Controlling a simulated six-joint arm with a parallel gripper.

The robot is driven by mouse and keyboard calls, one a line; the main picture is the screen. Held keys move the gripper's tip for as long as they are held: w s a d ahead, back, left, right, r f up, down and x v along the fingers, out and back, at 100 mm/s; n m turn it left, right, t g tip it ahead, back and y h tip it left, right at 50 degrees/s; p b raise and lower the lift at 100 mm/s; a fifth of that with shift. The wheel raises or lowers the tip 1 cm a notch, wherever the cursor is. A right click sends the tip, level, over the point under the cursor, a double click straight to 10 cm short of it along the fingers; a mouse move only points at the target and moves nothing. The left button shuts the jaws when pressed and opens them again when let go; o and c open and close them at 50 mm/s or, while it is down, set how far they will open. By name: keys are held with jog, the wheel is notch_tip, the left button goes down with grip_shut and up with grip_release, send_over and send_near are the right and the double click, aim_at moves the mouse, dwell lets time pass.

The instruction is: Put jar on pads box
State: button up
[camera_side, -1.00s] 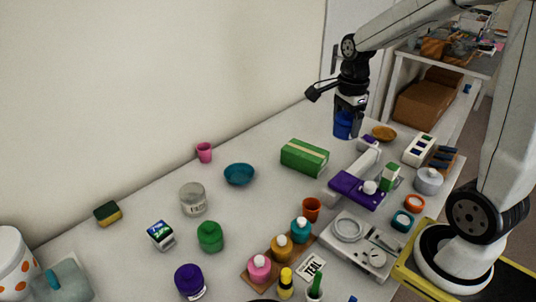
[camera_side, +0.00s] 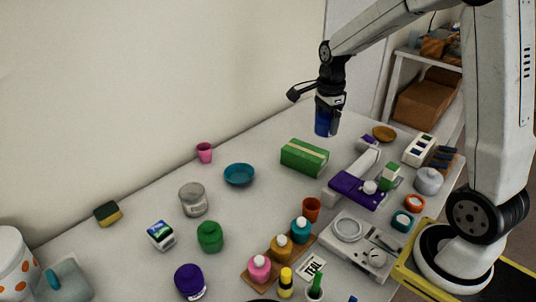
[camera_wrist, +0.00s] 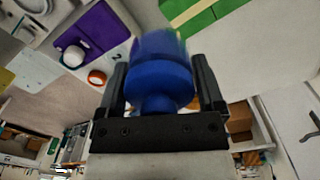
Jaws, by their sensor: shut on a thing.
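My gripper (camera_side: 328,100) is shut on a blue jar (camera_side: 324,122) and holds it in the air, above and just to the right of the green box. In the wrist view the blue jar (camera_wrist: 160,72) sits between the two fingers of my gripper (camera_wrist: 162,85). The pads box looks to be the green box (camera_side: 304,157) with a pale stripe along its top, lying on the table. Its top is bare. Part of the green box (camera_wrist: 200,12) shows at the top of the wrist view, beyond the jar.
A purple device (camera_side: 356,188) stands in front of the green box, to its right. A teal bowl (camera_side: 239,174) lies to its left and an orange dish (camera_side: 383,133) to its right. Several colored bottles and jars stand toward the front. The wall runs behind the table.

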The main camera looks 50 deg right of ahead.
send_over(305, 150)
notch_tip(305, 150, down, 6)
jog(key=shift+s+f, duration=0.15)
jog(key=shift+f, duration=0.1)
jog(key=shift+w+d+f, duration=0.1)
jog(key=shift+w+f, duration=0.1)
jog(key=shift+f, duration=1.55)
jog(key=shift+f, duration=0.1)
jog(key=o, duration=1.3)
notch_tip(305, 150, up, 12)
